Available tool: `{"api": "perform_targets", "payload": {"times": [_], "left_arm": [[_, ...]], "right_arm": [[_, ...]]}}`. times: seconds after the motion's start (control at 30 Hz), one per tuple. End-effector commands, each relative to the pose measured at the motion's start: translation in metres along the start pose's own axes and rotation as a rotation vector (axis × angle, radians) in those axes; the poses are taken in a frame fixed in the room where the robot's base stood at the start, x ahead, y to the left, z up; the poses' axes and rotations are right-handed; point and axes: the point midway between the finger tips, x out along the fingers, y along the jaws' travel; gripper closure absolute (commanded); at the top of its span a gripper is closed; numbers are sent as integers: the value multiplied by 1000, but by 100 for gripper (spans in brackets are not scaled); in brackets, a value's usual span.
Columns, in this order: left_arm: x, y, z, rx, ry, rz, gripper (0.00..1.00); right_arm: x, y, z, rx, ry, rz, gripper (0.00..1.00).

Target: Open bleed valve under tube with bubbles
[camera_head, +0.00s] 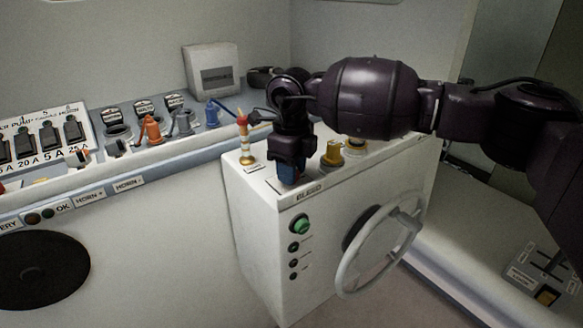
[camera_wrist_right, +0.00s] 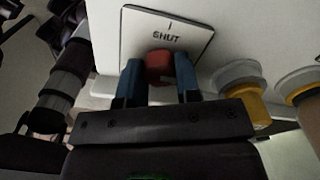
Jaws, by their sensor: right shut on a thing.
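My right gripper (camera_head: 289,172) points down onto the top of the white console, above a label that seems to read BLEED. In the right wrist view its two blue fingers (camera_wrist_right: 159,82) stand on either side of a red valve knob (camera_wrist_right: 159,64) and are shut on it. The knob sits on a white plate (camera_wrist_right: 188,28) marked SHUT. In the head view the gripper hides the knob. A fitting with a red top and brass base (camera_head: 246,150) stands left of the gripper. Bubbles cannot be made out. My left gripper is out of view.
Yellow-based fittings (camera_head: 333,154) stand close right of the gripper. A grey handwheel (camera_head: 345,278) and a green button (camera_head: 301,224) are on the console front. A switch panel (camera_head: 45,137) and coloured plugs, one orange (camera_head: 152,128), lie left.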

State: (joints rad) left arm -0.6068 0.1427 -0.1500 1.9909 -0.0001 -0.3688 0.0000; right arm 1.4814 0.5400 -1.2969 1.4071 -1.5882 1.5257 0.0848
Motion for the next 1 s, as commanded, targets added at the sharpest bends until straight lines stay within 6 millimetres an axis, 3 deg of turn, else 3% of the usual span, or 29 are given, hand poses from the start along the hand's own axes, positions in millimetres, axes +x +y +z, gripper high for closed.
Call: {"api": "perform_targets", "payload": {"times": [0.67, 0.7, 0.8, 0.87, 1.0], "left_arm": [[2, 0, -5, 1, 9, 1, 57], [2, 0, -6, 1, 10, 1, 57], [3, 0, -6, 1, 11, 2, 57], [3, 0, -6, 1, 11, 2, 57], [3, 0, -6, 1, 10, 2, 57]], "right_arm": [[-1, 0, 0, 64, -2, -1, 92], [-1, 0, 0, 64, -2, -1, 66], [-1, 0, 0, 63, -2, -1, 50], [-1, 0, 0, 63, -1, -1, 43], [0, 0, 0, 62, -1, -1, 43]]}}
